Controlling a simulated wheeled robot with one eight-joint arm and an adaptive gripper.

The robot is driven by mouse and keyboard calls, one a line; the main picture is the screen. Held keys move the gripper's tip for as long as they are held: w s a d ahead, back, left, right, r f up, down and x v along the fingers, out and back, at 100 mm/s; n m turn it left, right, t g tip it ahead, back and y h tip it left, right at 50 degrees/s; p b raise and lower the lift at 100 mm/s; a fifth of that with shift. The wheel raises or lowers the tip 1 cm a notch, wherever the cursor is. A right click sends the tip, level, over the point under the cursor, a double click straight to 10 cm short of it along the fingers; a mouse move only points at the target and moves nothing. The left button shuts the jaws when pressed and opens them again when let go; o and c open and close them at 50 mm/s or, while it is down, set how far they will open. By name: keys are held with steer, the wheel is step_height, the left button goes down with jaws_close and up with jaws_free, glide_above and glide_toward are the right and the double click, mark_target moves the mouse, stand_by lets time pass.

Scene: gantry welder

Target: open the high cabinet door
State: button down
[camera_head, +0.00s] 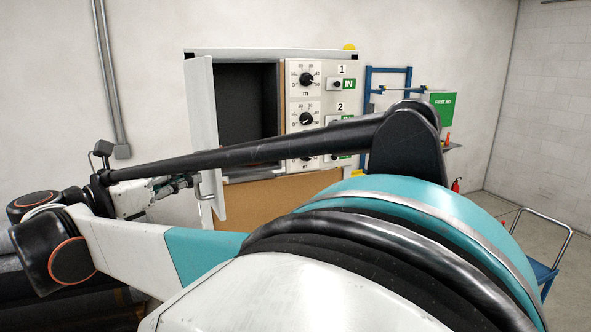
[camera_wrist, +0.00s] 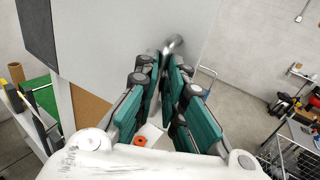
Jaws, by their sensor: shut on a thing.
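The high cabinet door (camera_head: 203,125) is a white panel on the left side of the cabinet. It stands swung outward, and the dark cabinet interior (camera_head: 245,100) shows beside it. Its metal handle (camera_head: 207,188) is low on the panel. My gripper (camera_head: 187,182) is at the handle, partly hidden by my arm. In the wrist view the green-padded fingers (camera_wrist: 166,65) are closed on the handle (camera_wrist: 173,44), against the pale door face (camera_wrist: 110,35). The exact contact between pads and bar is partly hidden.
A control panel with dials (camera_head: 305,85) is right of the opening. A brown board (camera_head: 270,200) is below. A green first-aid box (camera_head: 440,108), a fire extinguisher (camera_head: 455,186) and a blue trolley (camera_head: 540,270) stand to the right. A wall pipe (camera_head: 110,80) runs at left.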

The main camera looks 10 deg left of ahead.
steer(key=shift+s+a+r, duration=0.1)
steer(key=shift+a+r, duration=0.05)
steer(key=shift+a, duration=0.55)
steer(key=shift+s+a+r, duration=0.1)
steer(key=shift+a, duration=0.55)
steer(key=c, duration=2)
jaws_free()
steer(key=shift+w+d, duration=0.1)
steer(key=o, duration=0.3)
steer(key=shift+w+f, duration=0.2)
steer(key=shift+w, duration=0.2)
steer(key=shift+f, duration=0.15)
steer(key=shift+a, duration=0.2)
